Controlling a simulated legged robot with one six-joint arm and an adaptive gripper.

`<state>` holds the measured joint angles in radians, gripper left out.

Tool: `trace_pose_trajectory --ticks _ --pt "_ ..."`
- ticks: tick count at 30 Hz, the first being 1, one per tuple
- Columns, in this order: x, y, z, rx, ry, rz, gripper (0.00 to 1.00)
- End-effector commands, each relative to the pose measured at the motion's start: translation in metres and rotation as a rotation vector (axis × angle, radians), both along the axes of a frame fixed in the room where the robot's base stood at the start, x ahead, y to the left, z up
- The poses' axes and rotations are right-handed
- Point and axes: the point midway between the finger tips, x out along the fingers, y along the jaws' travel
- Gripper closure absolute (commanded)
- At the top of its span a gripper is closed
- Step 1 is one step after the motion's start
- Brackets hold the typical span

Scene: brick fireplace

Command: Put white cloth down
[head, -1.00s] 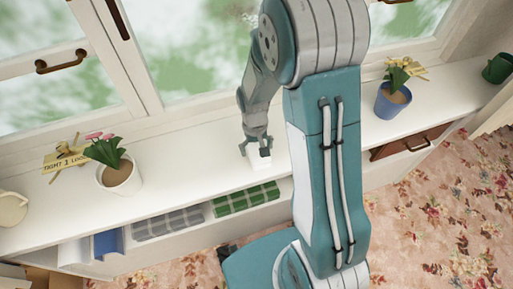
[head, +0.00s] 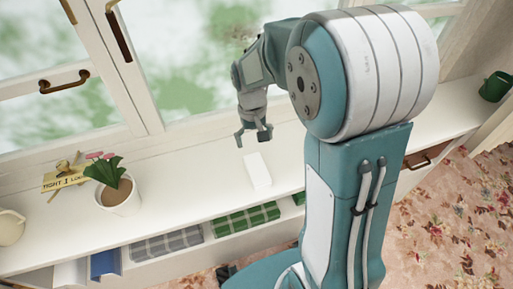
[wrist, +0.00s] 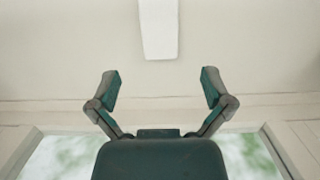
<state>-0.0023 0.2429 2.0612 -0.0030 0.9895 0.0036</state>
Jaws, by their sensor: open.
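The white cloth (head: 258,170) is a small folded white block lying on the white windowsill shelf (head: 200,192). It also shows at the top middle of the wrist view (wrist: 158,28). My gripper (head: 255,138) is open and empty, above and behind the cloth on the window side, apart from it. In the wrist view the two fingers (wrist: 160,90) are spread wide with nothing between them.
A white flower pot (head: 118,197) with a plant and a yellow tag (head: 65,178) stand to the left on the sill. A cream mug (head: 10,228) is at the far left, a green mug (head: 494,87) at the far right. Folded checked cloths (head: 246,219) lie on the lower shelf.

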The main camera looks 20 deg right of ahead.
Motion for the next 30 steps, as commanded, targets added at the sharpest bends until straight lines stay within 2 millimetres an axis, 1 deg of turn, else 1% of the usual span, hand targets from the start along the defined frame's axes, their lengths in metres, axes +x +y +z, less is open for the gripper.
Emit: trace_pose_trajectory --ticks 2,4,8,12,18,21,24,27,30 --pt "-0.002 0.000 0.008 0.000 -0.017 0.000 0.00" --pt "-0.007 0.000 0.021 0.000 -0.048 0.000 0.00" --pt "-0.025 0.000 0.053 0.001 -0.136 0.000 0.00" --pt "-0.049 0.000 0.086 0.001 -0.241 0.000 0.00" --pt "-0.089 0.000 0.123 0.002 -0.394 0.000 0.00" --pt "-0.109 0.000 0.136 0.002 -0.470 0.000 0.00" --pt "-0.129 0.000 0.146 0.002 -0.542 0.001 0.00" --pt "-0.144 0.000 0.151 0.003 -0.599 0.001 0.00" --pt "-0.153 0.000 0.153 0.003 -0.633 0.001 0.00"
